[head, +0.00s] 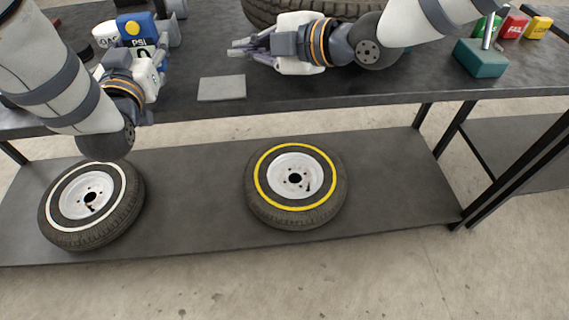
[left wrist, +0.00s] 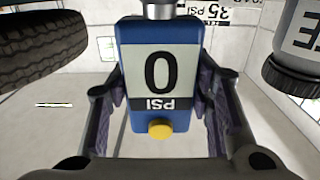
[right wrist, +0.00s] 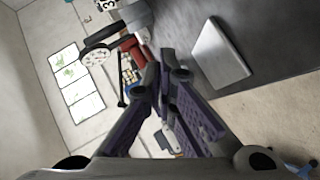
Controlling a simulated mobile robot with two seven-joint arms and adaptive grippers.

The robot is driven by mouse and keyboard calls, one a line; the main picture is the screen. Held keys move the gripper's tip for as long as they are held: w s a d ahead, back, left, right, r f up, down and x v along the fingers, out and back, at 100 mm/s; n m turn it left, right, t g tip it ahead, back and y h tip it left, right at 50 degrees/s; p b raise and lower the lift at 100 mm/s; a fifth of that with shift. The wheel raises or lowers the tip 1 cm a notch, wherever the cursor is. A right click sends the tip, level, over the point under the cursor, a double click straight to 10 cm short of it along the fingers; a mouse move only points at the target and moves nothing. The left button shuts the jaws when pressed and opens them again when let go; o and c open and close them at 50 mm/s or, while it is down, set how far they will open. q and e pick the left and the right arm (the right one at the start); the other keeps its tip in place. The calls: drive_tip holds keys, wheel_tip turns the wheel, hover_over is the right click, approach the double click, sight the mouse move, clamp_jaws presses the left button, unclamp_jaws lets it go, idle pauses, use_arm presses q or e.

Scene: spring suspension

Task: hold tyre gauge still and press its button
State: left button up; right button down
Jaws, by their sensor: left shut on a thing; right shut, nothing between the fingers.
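The tyre gauge (head: 137,25) is a blue box with a yellow button, above the table at the back left. My left gripper (head: 140,56) is shut on it. In the left wrist view the gauge (left wrist: 188,32) sits between the two fingers. Its white display reads 0 PSI, upside down there, and the yellow button (left wrist: 160,130) faces the camera, uncovered. My right gripper (head: 235,48) is shut and empty, to the right of the gauge and apart from it, fingers pointing left. Its closed fingertips also show in the right wrist view (right wrist: 165,78).
A flat grey plate (head: 222,88) lies on the table between the arms. A tyre (head: 270,12) lies behind my right arm. A teal block (head: 482,60) with a metal post and coloured boxes (head: 513,27) stand at right. Two wheels (head: 256,206) (head: 52,222) lie on the lower shelf.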

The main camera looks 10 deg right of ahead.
use_arm(q)
drive_tip(key=shift+f, duration=0.1)
use_arm(e)
drive_tip(key=s+d+f+m+g+h, duration=0.2)
drive_tip(key=s+f+m, duration=0.1)
drive_tip(key=shift+s+d, duration=0.25)
drive_tip(key=s, duration=0.1)
drive_tip(key=s+f+m+g, duration=0.1)
drive_tip(key=s, duration=0.1)
drive_tip(key=s+m+g, duration=0.1)
drive_tip(key=shift+s+d+f+h, duration=0.25)
drive_tip(key=shift+s+d+h, duration=0.05)
drive_tip(key=shift+s, duration=0.05)
drive_tip(key=s+d+f+m+g+h, duration=0.1)
drive_tip(key=s+f+m, duration=0.3)
drive_tip(key=f, duration=0.6)
drive_tip(key=shift+s+f+g, duration=0.4)
drive_tip(key=shift+s+g, duration=0.2)
drive_tip(key=shift+s, duration=0.55)
use_arm(q)
drive_tip(key=o, duration=1.5)
drive_tip(key=shift+s, duration=0.1)
